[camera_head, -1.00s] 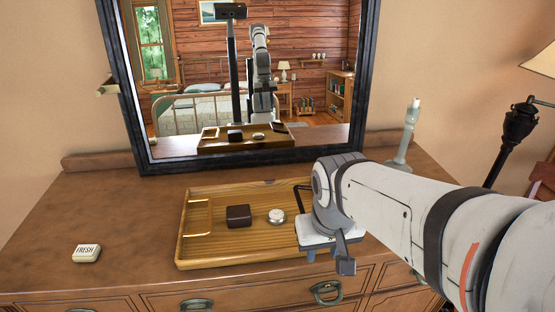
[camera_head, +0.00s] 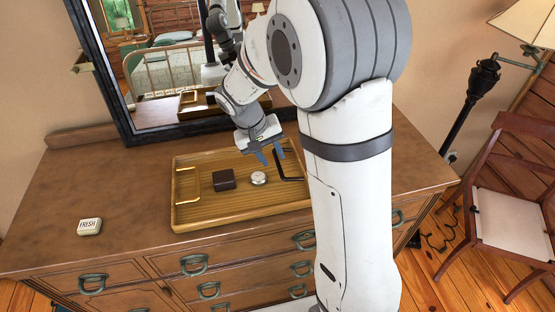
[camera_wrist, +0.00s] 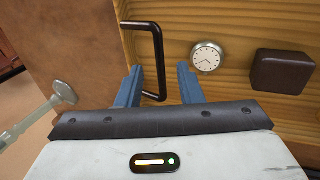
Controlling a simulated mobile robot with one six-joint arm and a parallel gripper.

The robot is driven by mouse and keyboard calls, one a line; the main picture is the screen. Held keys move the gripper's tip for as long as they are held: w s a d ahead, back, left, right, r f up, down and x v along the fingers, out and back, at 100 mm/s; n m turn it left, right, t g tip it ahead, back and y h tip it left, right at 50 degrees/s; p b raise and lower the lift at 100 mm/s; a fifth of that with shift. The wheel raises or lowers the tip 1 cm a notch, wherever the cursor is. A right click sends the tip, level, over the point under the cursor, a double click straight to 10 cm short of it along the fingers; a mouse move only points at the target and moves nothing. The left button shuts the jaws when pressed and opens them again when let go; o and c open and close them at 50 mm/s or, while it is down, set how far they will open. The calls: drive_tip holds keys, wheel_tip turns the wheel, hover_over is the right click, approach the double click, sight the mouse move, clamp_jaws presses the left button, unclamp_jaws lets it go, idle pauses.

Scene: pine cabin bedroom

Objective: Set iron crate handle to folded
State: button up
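The wooden tray-like crate (camera_head: 240,214) lies on the dresser top. Its dark iron handle (camera_head: 290,179) is a thin squared bar at the right end; I cannot tell its exact tilt. A brass-coloured handle (camera_head: 190,182) is at the left end. My gripper (camera_head: 272,158) points down over the right part of the crate, with its two blue fingers apart. In the wrist view, the iron handle (camera_wrist: 160,50) shows between and beyond the open fingers (camera_wrist: 158,70), and its lower end lies between them. I see no grip on it.
A dark brown box (camera_head: 223,179) and a round silver clock (camera_head: 258,178) sit inside the crate. A small "FRESH" block (camera_head: 89,226) stands at left on the dresser (camera_head: 120,180). A mirror (camera_head: 100,75) stands behind; a pale candlestick (camera_wrist: 50,105) shows in the wrist view. A chair (camera_head: 510,210) is at right.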

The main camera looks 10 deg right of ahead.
sight(279, 169)
drive_tip(key=shift+x, duration=2.2)
drive_tip(key=shift+c, duration=0.3)
clamp_jaws()
